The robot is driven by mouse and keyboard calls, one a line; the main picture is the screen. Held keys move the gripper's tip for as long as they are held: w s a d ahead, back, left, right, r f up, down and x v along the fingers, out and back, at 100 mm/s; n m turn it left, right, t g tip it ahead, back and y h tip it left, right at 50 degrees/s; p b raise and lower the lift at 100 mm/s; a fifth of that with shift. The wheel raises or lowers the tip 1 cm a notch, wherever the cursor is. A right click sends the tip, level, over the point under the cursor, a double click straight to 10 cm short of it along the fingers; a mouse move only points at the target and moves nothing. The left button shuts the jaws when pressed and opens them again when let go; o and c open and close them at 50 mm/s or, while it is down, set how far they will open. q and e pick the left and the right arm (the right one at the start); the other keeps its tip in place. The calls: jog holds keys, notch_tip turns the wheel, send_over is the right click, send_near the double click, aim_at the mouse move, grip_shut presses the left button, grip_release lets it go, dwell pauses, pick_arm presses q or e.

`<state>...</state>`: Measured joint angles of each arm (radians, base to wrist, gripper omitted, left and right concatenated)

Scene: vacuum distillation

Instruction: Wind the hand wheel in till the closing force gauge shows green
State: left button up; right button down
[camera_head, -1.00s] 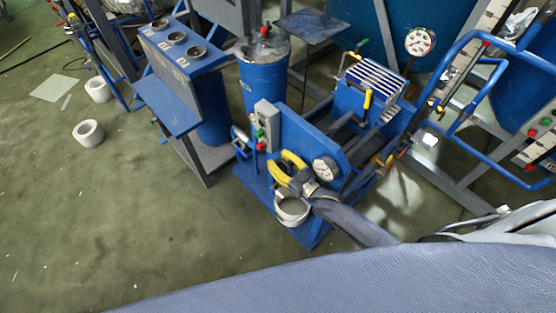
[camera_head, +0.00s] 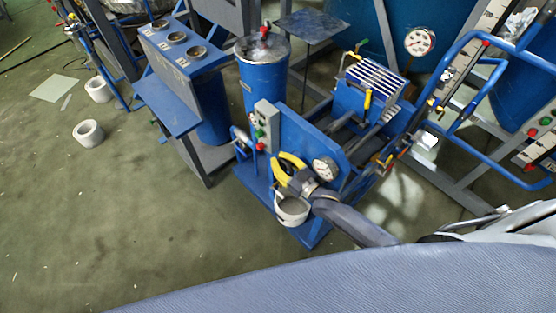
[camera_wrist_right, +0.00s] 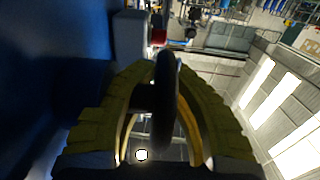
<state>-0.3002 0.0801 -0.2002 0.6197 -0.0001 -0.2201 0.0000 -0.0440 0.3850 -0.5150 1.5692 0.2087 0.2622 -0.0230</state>
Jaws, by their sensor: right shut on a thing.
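The hand wheel (camera_wrist_right: 165,100) is a dark disc seen nearly edge-on in the right wrist view, between my yellow fingers. My right gripper (camera_head: 285,169) is shut on it at the front of the blue press frame (camera_head: 291,135). In the head view the gripper hides the wheel. A round white gauge (camera_head: 325,169) sits on the press just right of the gripper; it is probably the closing force gauge. Its needle and any green zone are too small to read. My left gripper is not in view.
A white cup (camera_head: 291,214) stands under my right gripper on the press base. A grey box with buttons (camera_head: 266,125) is at the press's left end. Another gauge (camera_head: 420,41) is at the upper right. Blue rails (camera_head: 470,120) stand right of the press. The floor at left is mostly clear.

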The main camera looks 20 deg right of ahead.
jog(key=shift+r+t+y, duration=0.4)
jog(key=shift+t+y, duration=0.2)
jog(key=shift+t, duration=0.6)
jog(key=shift+s, duration=0.1)
jog(key=c, duration=1.5)
grip_release()
jog(key=shift+o, duration=0.2)
jog(key=v, duration=1.2)
jog(key=shift+d, duration=0.1)
